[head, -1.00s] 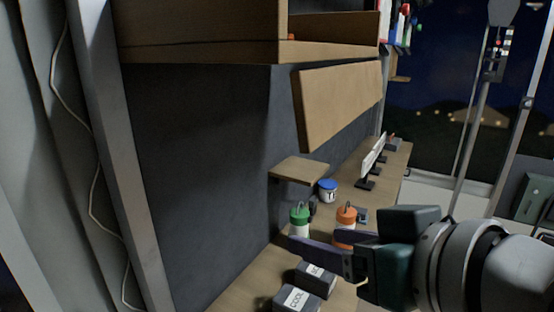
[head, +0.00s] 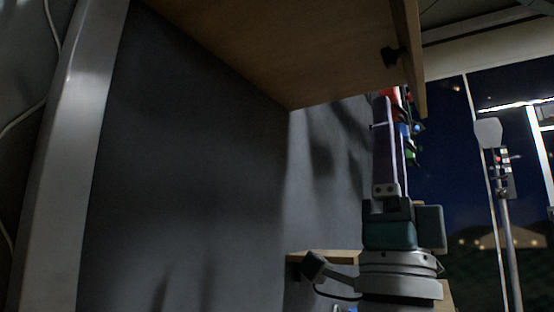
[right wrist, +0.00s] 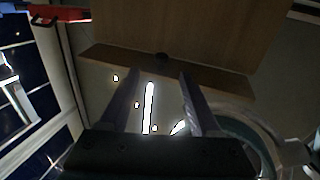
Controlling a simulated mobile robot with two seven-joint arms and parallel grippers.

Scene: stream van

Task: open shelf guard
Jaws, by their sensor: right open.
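A wooden shelf unit (head: 270,45) hangs overhead in the head view, seen from below. A narrow upright board (head: 410,55), which looks like the shelf guard, runs along its right edge. A small dark knob or latch (head: 392,56) sits beside this board. My right gripper (head: 386,125) points upward just below the knob, open and apart from it. In the right wrist view, the fingers (right wrist: 160,80) are spread with nothing between them. A dark knob (right wrist: 162,57) shows ahead of them at a wooden strip (right wrist: 205,73). My left gripper is not in view.
Red, blue and green items (head: 408,130) stand behind my right gripper. A small wooden ledge (head: 330,257) is low on the grey wall (head: 190,170). A pole with a control box (head: 503,180) stands at the right. The space left of my right arm is clear.

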